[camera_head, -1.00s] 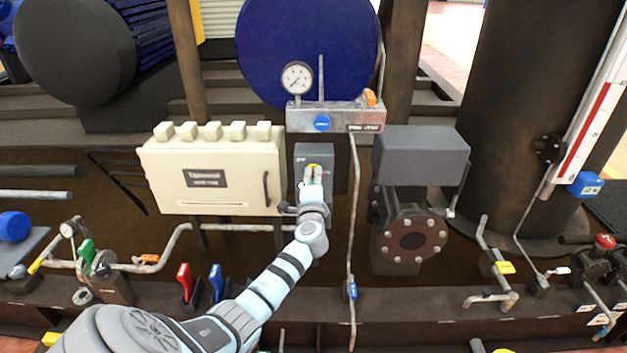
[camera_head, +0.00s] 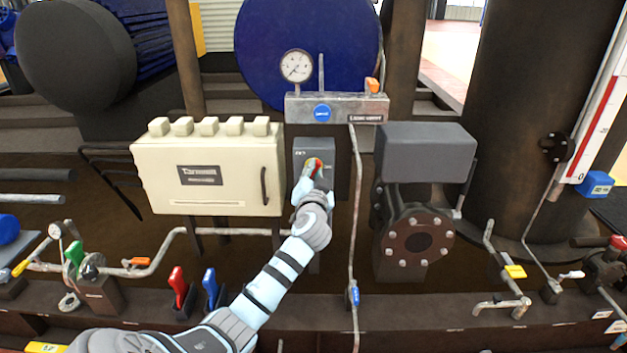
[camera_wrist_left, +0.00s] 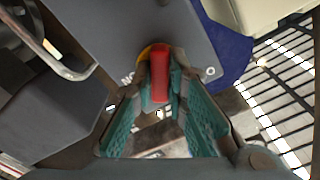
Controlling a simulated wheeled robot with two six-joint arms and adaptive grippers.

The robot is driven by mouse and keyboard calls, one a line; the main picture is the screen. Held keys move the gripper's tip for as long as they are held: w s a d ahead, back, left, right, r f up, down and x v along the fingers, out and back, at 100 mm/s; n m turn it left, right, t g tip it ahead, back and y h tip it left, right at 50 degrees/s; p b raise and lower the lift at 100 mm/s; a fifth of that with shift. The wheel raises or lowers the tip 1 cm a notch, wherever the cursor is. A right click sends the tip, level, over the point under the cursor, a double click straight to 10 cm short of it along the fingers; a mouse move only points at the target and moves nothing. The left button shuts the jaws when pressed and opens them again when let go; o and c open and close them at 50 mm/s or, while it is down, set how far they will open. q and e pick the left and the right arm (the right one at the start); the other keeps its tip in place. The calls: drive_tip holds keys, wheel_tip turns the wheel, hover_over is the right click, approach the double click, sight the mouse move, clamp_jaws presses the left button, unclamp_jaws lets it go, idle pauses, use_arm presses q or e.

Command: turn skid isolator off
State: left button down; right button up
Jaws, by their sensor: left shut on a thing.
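The skid isolator is a dark grey box (camera_head: 302,150) between the cream cabinet and the grey valve actuator. Its red handle (camera_wrist_left: 160,78) sits on a yellow round base (camera_wrist_left: 146,53) on the box face in the left wrist view. My left gripper (camera_wrist_left: 159,92) is shut on the red handle, with a teal finger on each side of it. In the head view my left gripper (camera_head: 315,180) reaches up to the box and covers its lower part. Lettering beside the handle is partly hidden by the fingers. My right gripper is not in view.
The cream cabinet (camera_head: 205,178) stands close on the left. A thin vertical pipe (camera_head: 356,240) runs just right of my arm. The grey actuator (camera_head: 425,152) is further right. A gauge (camera_head: 297,67) and manifold sit above. Red (camera_head: 178,286) and blue levers (camera_head: 210,288) stand below left.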

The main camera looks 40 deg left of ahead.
use_arm(q)
drive_tip(key=n+b, duration=0.2)
drive_tip(key=n, duration=0.1)
drive_tip(key=shift+f+n, duration=0.2)
drive_tip(key=shift+n, duration=0.1)
drive_tip(key=shift+r+n+b, duration=0.1)
drive_tip(key=shift+n+b, duration=0.8)
drive_tip(key=shift+n, duration=0.6)
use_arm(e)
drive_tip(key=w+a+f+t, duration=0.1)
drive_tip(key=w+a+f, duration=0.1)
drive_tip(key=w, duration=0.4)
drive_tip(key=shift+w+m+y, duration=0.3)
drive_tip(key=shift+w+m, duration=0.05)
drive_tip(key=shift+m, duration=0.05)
use_arm(q)
drive_tip(key=c, duration=1.6)
unclamp_jaws()
drive_tip(key=shift+r, duration=0.1)
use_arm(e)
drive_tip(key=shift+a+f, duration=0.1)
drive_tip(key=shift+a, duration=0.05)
use_arm(q)
drive_tip(key=v, duration=1.2)
